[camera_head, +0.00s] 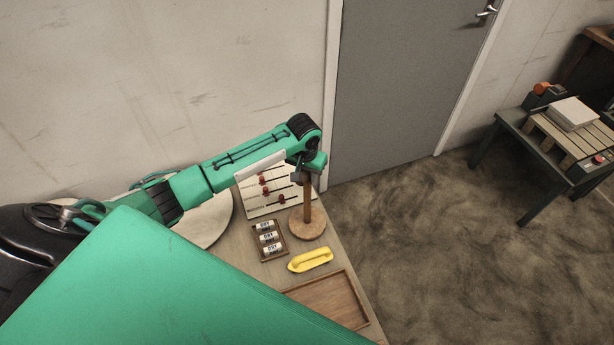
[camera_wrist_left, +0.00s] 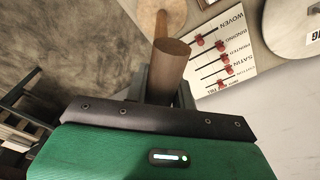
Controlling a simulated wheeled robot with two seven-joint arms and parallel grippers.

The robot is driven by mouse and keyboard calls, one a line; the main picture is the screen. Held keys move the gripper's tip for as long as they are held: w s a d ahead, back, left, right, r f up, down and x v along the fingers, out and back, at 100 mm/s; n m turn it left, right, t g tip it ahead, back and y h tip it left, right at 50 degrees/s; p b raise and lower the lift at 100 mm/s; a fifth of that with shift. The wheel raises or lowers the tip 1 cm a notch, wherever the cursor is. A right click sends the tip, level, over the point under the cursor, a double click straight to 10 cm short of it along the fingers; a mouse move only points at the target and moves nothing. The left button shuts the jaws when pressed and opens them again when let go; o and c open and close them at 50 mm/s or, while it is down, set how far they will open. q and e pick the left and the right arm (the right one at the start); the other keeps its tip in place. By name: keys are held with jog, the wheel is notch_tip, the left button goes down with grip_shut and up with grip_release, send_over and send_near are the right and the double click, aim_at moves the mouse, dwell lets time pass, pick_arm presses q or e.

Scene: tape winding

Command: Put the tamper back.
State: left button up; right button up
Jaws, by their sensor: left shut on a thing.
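The tamper (camera_head: 307,222) is a wooden disc with an upright round handle. My left gripper (camera_head: 307,165) is shut on the top of the handle, with the disc below. The disc is at the table's right edge; whether it touches the tabletop I cannot tell. In the left wrist view the handle's end (camera_wrist_left: 172,62) sits between the jaws (camera_wrist_left: 162,88), and part of the disc (camera_wrist_left: 162,15) shows beyond it. My right gripper is not in view.
A board with red sliders (camera_head: 279,208), a small tray of labelled pieces (camera_head: 284,252), a yellow handled tool (camera_head: 311,260) and a wooden tray (camera_head: 338,299) are on the table. A pale round plate (camera_head: 222,222) lies left. Another table (camera_head: 507,119) stands far right.

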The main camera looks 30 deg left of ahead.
pick_arm(q)
jog(key=shift+f, duration=0.95)
jog(key=o, duration=1)
jog(key=shift+f, duration=0.15)
jog(key=r, duration=0.4)
jog(key=s+r, duration=0.1)
jog(key=r, duration=0.3)
jog(key=r+b, duration=0.1)
jog(key=r, duration=0.3)
jog(key=shift+s+r, duration=0.1)
jog(key=shift+s, duration=0.15)
